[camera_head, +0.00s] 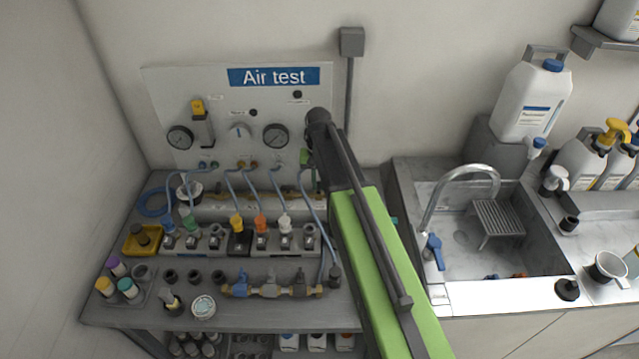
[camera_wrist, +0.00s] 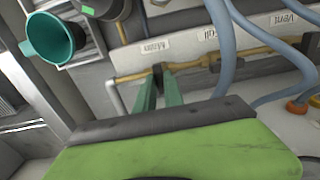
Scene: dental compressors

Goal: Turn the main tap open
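My gripper (camera_wrist: 159,80) shows in the wrist view as two teal fingers with a small gap between them. I cannot tell whether the fingers touch the handle, or whether this is the main tap.
Blue hoses (camera_head: 250,185) hang close left of my arm, and one hose (camera_wrist: 223,45) crosses near the fingers in the wrist view. A teal cup-shaped thing (camera_wrist: 52,38) is near. A brass manifold (camera_head: 270,288) lies on the bench. A sink (camera_head: 470,245) is right.

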